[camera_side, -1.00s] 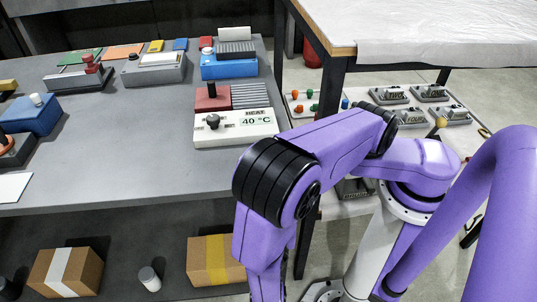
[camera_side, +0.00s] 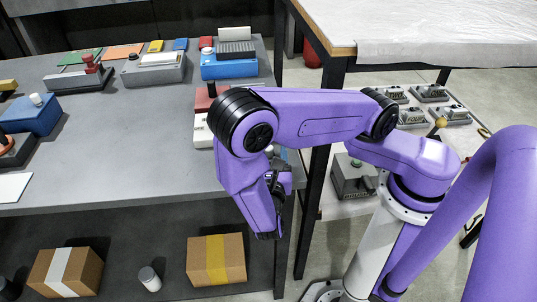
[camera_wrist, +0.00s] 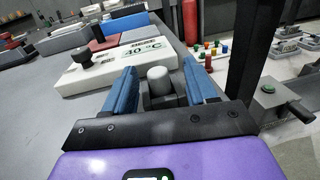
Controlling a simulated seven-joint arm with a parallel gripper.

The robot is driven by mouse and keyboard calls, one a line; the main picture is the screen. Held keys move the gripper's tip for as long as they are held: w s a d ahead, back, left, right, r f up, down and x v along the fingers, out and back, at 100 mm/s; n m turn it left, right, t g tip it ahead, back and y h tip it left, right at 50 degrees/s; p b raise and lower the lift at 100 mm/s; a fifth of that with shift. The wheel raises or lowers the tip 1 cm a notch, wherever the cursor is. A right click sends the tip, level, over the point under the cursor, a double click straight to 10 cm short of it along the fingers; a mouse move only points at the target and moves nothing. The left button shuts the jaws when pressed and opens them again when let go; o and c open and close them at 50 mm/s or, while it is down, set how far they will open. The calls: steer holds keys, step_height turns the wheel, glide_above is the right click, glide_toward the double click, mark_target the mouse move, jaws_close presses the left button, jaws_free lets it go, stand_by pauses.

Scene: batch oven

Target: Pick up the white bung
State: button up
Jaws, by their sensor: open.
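In the wrist view a pale, round-topped cylinder, which looks like the white bung (camera_wrist: 158,79), stands in a small grey block between the two blue fingers of my gripper (camera_wrist: 160,70). The fingers are apart and I see a gap on each side of the pale top; I cannot tell how far ahead it is. In the side view my gripper (camera_side: 280,170) is at the right edge of the grey table (camera_side: 140,150), partly hidden by my arm. The bung is hidden there.
A white heat box (camera_wrist: 110,65) reading 40 °C lies ahead, left of the fingers. Coloured pegs (camera_wrist: 205,55) stand on a pale board to the right. A grey box with a green button (camera_wrist: 275,105) and a dark table leg are on the right.

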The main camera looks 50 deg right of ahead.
steer(key=x, duration=0.4)
steer(key=shift+w+f, duration=0.2)
steer(key=c, duration=1.1)
steer(key=shift+o, duration=0.2)
steer(key=shift+r, duration=0.1)
